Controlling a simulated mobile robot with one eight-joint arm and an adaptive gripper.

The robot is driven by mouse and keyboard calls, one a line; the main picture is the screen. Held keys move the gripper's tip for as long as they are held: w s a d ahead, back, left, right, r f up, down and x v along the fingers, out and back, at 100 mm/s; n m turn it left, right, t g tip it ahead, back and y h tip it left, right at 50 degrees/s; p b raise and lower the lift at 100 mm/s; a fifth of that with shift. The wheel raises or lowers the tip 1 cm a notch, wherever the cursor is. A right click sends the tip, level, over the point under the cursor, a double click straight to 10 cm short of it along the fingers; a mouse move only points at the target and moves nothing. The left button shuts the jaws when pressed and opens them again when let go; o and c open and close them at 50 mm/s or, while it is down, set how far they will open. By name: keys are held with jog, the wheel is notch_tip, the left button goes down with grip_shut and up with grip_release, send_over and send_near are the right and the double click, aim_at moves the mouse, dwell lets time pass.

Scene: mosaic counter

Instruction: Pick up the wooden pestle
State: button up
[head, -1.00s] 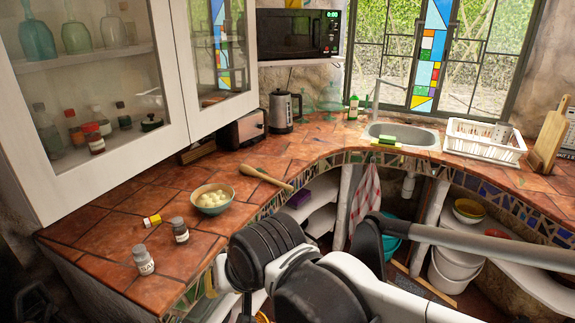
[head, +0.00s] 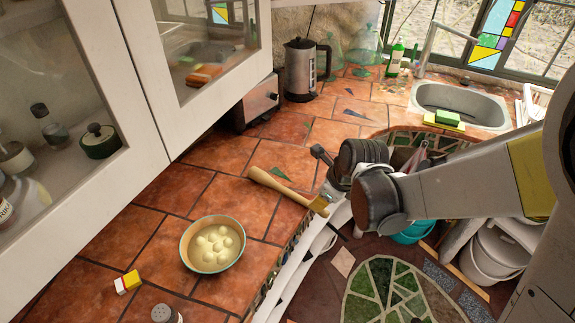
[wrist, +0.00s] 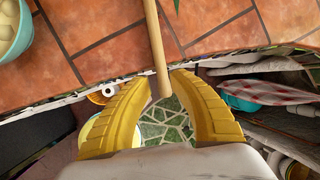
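The wooden pestle (head: 283,187) lies on the tiled counter, its narrow end sticking out over the front edge. In the wrist view the pestle (wrist: 155,38) runs down from the top, and its end sits between the two yellow fingers of my gripper (wrist: 161,80). The fingers are open, with a gap showing on each side of the pestle.
A bowl of pale round balls (head: 212,244) stands left of the pestle. A toaster (head: 255,103) and kettle (head: 300,72) stand behind. The wall cabinet (head: 205,50) overhangs the counter's left side.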

jog(key=b+x, duration=0.2)
jog(key=x, duration=0.5)
jog(key=shift+w+f+b, duration=0.1)
jog(key=shift+f+b, duration=0.1)
jog(key=shift+b, duration=0.2)
jog(key=shift+r, duration=0.1)
jog(key=shift+c, duration=0.5)
grip_shut()
